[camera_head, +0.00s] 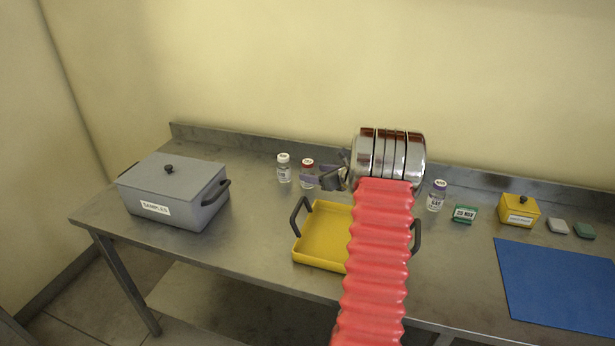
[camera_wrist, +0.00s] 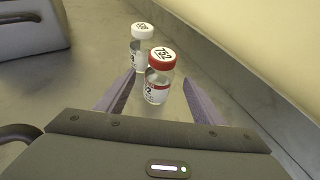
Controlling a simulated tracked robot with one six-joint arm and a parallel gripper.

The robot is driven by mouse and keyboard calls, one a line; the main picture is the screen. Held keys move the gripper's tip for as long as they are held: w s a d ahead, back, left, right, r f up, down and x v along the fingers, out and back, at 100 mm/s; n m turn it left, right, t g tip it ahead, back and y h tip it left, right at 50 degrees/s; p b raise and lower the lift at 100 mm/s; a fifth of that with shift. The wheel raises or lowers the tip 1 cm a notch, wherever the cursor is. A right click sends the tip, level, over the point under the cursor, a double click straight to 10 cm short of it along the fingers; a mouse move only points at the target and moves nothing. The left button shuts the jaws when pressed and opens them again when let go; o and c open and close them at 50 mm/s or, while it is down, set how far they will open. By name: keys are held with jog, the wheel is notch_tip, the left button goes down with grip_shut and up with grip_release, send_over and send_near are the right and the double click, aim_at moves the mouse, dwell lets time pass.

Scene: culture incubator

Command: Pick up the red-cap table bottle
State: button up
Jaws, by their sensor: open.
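The red-cap bottle (camera_head: 307,170) stands upright on the steel table near the back wall. In the wrist view the red-cap bottle (camera_wrist: 159,77) stands between the tips of my two fingers, with "752" on its cap and clear glass showing. My gripper (camera_head: 325,182) is open and points left at the bottle; in the wrist view my gripper (camera_wrist: 160,92) has a finger on each side of it.
A white-cap bottle (camera_head: 284,168) stands just beyond, to the left. A grey samples box (camera_head: 172,190) is at the left. A yellow tray (camera_head: 322,240) lies in front.

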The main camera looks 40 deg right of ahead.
aim_at(312, 171)
jog(key=x, duration=0.5)
jog(key=shift+r, duration=0.1)
jog(key=shift+c, duration=0.2)
jog(key=c, duration=1.2)
jog(key=shift+o, duration=0.2)
jog(key=shift+r, duration=0.15)
notch_tip(312, 171, up, 10)
jog(key=shift+f, duration=0.1)
dwell(0.3)
